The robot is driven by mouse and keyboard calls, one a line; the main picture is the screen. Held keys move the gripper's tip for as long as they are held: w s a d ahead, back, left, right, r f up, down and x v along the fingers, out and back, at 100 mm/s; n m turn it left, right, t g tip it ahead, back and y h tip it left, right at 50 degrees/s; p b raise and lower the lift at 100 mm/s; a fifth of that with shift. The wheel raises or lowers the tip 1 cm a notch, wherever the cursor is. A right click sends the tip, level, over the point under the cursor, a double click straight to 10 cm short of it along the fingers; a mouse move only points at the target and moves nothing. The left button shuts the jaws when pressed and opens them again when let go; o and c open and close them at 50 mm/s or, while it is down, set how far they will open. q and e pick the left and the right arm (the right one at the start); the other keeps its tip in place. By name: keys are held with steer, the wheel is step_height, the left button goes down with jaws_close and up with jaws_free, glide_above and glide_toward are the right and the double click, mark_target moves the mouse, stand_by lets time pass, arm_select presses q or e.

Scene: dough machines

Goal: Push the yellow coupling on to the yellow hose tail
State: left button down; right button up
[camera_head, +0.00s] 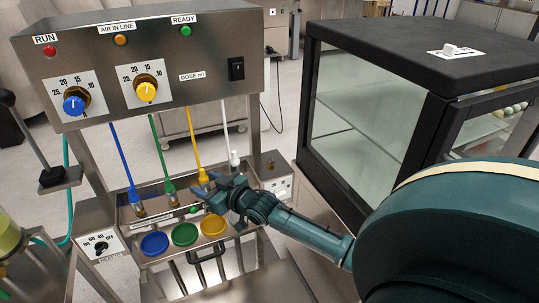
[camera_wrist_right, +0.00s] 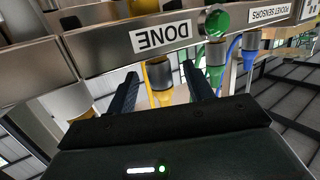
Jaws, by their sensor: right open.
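The yellow coupling (camera_head: 204,176) is at the lower end of the yellow hose (camera_head: 198,140), above the metal tray. My right gripper (camera_head: 214,187) reaches it from the right. In the wrist view, turned upside down, the open fingers of my right gripper (camera_wrist_right: 160,80) stand on either side of the yellow coupling (camera_wrist_right: 158,75), with gaps visible. The yellow hose tail is not clearly distinguishable; I cannot tell how far the coupling sits on it. My left gripper is not in view.
Blue (camera_head: 134,196) and green (camera_head: 169,188) couplings stand to the left, a white one (camera_head: 234,159) to the right. Blue (camera_head: 155,243), green (camera_head: 185,234) and yellow (camera_head: 214,226) round pockets lie in front. A glass-sided cabinet (camera_head: 370,125) stands at the right.

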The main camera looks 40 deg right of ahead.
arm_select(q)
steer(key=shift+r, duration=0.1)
arm_select(e)
steer(key=shift+o, duration=0.3)
steer(key=shift+s+r, duration=0.1)
steer(key=shift+s, duration=0.15)
arm_select(q)
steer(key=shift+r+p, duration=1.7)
steer(key=shift+p, duration=0.05)
arm_select(e)
steer(key=shift+v, duration=1.9)
steer(key=shift+s, duration=0.1)
steer(key=shift+s+d, duration=0.1)
steer(key=shift+s, duration=0.1)
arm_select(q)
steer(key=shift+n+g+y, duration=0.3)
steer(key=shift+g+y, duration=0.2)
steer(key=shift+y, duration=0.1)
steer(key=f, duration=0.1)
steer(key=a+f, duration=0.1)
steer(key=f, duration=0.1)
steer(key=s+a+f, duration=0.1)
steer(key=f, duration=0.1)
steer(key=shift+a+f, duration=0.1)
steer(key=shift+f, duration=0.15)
arm_select(e)
steer(key=v, duration=1.2)
steer(key=shift+s, duration=0.4)
